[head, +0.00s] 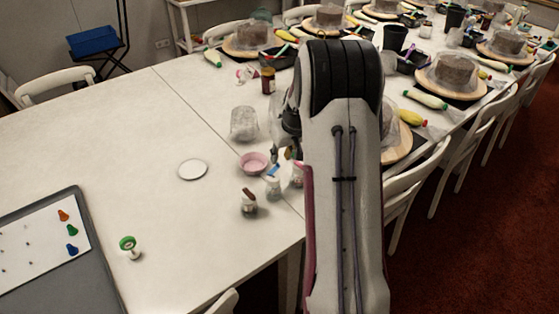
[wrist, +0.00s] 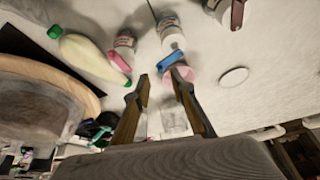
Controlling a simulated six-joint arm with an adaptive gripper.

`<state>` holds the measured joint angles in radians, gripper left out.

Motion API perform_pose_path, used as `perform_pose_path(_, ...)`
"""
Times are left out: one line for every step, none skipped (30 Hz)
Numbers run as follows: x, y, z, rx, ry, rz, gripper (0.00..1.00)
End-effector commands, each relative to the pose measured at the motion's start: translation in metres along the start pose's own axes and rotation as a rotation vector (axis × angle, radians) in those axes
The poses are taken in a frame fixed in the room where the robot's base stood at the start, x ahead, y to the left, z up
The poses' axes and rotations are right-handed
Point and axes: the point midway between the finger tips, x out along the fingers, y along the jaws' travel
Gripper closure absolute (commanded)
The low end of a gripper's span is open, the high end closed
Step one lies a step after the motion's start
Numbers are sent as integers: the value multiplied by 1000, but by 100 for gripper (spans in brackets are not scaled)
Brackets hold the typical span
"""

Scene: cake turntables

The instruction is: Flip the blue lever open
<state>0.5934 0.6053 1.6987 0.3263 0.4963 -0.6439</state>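The blue lever (wrist: 172,61) sits on the end of a small clear-and-white bottle (wrist: 172,38) in the wrist view. In the head view the blue lever (head: 272,171) shows above its bottle (head: 273,187), near the table's right edge. My gripper (wrist: 161,78) is open, with nothing between its fingers. Its fingertips appear just below the blue lever in the wrist view; I cannot tell whether they touch it. In the head view my arm hides the gripper.
A bottle with a pink lever (wrist: 120,62) stands close by, and one with a brown lever (head: 249,200) stands nearer. A pink bowl (head: 254,162), clear cup (head: 244,123) and white disc (head: 192,169) are near. The table's left middle is clear.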

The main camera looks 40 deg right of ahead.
Motion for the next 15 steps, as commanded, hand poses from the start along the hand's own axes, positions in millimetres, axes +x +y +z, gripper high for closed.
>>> perform_pose_path(6,0,0,0,-2,-1,76)
perform_pose_path(10,-1,1,0,-2,-1,76)
perform_pose_path(14,-1,1,0,-3,-1,76)
perform_pose_path(17,-1,1,0,-3,-1,76)
perform_pose_path(19,0,1,0,-2,-1,76)
perform_pose_path(22,0,0,0,-2,-1,76)
perform_pose_path(25,0,1,0,-2,0,76)
perform_pose_path(27,0,1,0,-2,0,76)
perform_pose_path(29,0,0,0,-2,0,76)
perform_pose_path(31,0,0,0,-1,0,76)
perform_pose_path(32,0,0,-1,-1,0,76)
perform_pose_path(33,0,0,-1,-1,0,76)
perform_pose_path(34,0,0,0,-1,0,76)
perform_pose_path(35,0,0,0,-1,0,76)
perform_pose_path(36,0,0,0,-1,0,76)
